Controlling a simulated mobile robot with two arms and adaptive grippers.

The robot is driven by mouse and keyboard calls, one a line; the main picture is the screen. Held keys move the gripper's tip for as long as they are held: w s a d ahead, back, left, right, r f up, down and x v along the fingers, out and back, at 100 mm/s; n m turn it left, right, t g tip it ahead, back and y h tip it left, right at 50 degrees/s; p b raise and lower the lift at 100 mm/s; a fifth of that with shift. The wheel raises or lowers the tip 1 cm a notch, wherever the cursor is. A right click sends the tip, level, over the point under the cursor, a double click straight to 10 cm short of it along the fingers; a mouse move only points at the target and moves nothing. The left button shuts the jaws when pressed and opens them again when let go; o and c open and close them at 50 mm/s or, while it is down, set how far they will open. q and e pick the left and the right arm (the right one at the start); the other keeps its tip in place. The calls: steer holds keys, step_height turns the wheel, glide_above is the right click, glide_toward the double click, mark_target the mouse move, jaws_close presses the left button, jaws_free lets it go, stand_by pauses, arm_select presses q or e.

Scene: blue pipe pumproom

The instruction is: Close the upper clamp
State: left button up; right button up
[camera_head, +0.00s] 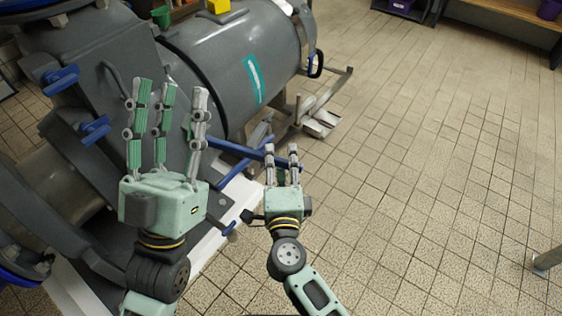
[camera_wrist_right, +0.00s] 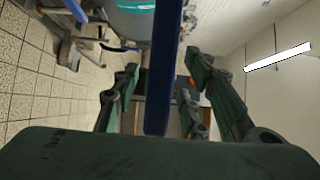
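Blue clamps sit on the grey hatch at the left: one higher (camera_head: 62,78) and one lower (camera_head: 95,129). A long blue lever (camera_head: 238,150) sticks out to the right from the hatch area; I cannot tell which part is the upper clamp. My left gripper (camera_head: 170,92) is open and empty, fingers upright in front of the hatch. My right gripper (camera_head: 281,152) is open at the outer end of the blue lever. In the right wrist view a blue bar (camera_wrist_right: 164,70) passes between its spread fingers; contact cannot be told.
A large grey cylinder vessel (camera_head: 230,50) lies behind the hatch. A metal bracket (camera_head: 320,115) stands out at its right foot. A white plinth edge (camera_head: 225,205) runs below. The tiled floor (camera_head: 430,170) at the right is mostly clear.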

steer(key=shift+c, duration=0.2)
jaws_close()
stand_by(0.4)
